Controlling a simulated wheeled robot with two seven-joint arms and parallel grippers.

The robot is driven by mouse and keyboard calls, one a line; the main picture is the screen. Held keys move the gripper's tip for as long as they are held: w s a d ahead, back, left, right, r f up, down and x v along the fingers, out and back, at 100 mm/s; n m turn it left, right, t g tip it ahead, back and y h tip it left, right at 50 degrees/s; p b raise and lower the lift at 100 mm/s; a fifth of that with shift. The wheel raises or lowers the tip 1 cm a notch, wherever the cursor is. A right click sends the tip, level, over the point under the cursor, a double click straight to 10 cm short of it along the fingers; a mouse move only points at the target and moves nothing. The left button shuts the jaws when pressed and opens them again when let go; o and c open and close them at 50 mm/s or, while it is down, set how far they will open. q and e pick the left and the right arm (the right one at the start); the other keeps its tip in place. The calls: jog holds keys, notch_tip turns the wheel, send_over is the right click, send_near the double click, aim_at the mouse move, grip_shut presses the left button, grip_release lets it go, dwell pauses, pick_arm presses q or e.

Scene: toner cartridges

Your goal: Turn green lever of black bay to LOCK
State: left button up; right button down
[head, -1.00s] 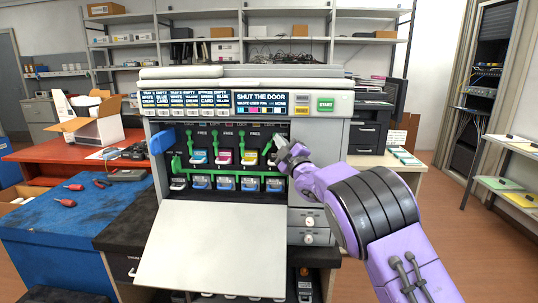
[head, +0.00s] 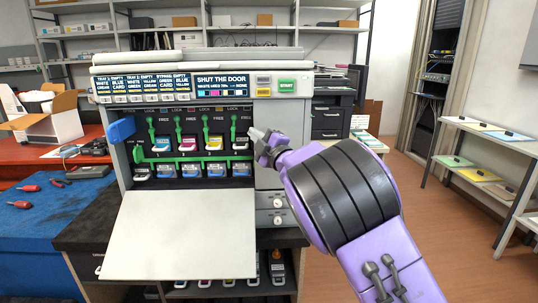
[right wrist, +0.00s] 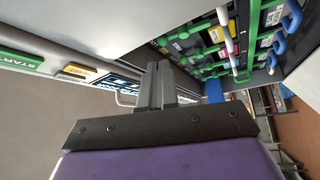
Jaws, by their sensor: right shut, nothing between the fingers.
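The printer's open front shows a row of toner bays with green levers. The black bay (head: 240,143) is the rightmost, and its green lever (head: 233,126) stands about upright, in line with the other bays' levers; the LOCK label above it is too small to judge its exact position. My right gripper (head: 256,134) is shut and empty, just right of that lever at the bay opening's right edge, seemingly apart from it. In the right wrist view its closed fingers (right wrist: 163,84) point toward the bay opening. My left gripper is not in view.
The lowered white door (head: 185,235) juts out below the bays. A green bar (head: 190,158) runs across under the cartridges, and a blue handle (head: 122,130) sticks out at the left. The printer's right front panel (head: 268,180) stands beside my gripper.

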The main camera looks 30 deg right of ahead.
jog(key=v, duration=0.3)
jog(key=b+v, duration=0.1)
jog(key=v, duration=0.1)
jog(key=shift+s+a+f, duration=0.1)
jog(key=shift+a+f, duration=0.2)
jog(key=shift+f, duration=0.1)
